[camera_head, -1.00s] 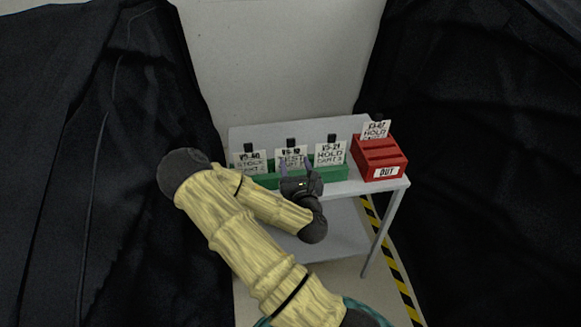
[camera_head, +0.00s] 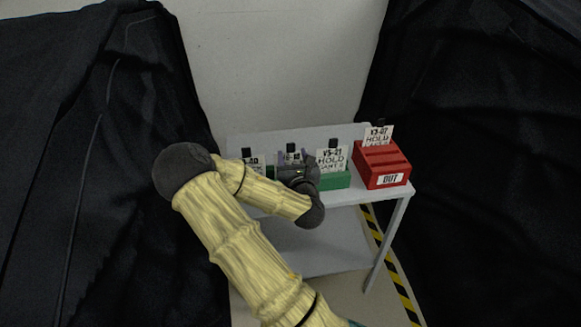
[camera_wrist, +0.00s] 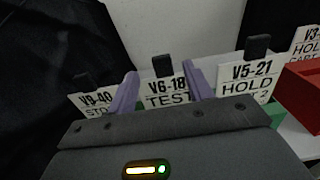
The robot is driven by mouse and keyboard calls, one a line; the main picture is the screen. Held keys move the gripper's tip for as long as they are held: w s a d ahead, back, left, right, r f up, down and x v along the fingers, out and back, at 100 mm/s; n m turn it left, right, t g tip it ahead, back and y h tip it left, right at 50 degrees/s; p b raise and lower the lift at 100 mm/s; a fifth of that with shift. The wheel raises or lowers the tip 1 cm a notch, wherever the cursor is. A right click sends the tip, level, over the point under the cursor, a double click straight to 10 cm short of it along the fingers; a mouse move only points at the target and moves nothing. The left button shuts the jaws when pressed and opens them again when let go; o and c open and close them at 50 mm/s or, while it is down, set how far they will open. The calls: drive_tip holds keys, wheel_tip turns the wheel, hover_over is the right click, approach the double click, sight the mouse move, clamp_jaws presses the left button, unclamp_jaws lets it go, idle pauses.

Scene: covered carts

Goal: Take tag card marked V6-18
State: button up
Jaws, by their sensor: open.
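The tag card V6-18 (camera_wrist: 167,92) is white with black print reading TEST and has a black clip on top. It stands in the green rack, between two other cards. In the head view only its top (camera_head: 292,157) shows above my gripper. My gripper (camera_wrist: 160,88) is open, its two purple fingers on either side of the V6-18 card in the wrist view. I cannot tell whether the fingers touch it. The gripper (camera_head: 293,160) hides the card's lower part in the head view.
Card V9-40 (camera_wrist: 97,101) stands left and card V5-21 (camera_wrist: 246,82) right in the green rack (camera_head: 336,180). A red OUT box (camera_head: 381,165) holds card V3-07 (camera_head: 378,135) on the grey cart (camera_head: 372,193). Dark covers (camera_head: 80,170) hang on both sides.

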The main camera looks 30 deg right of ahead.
sight(291, 147)
drive_tip(key=shift+w, duration=0.15)
drive_tip(key=shift+p+x, duration=0.65)
drive_tip(key=shift+x, duration=1.95)
drive_tip(key=shift+d+f, duration=0.1)
drive_tip(key=shift+d, duration=0.1)
clamp_jaws()
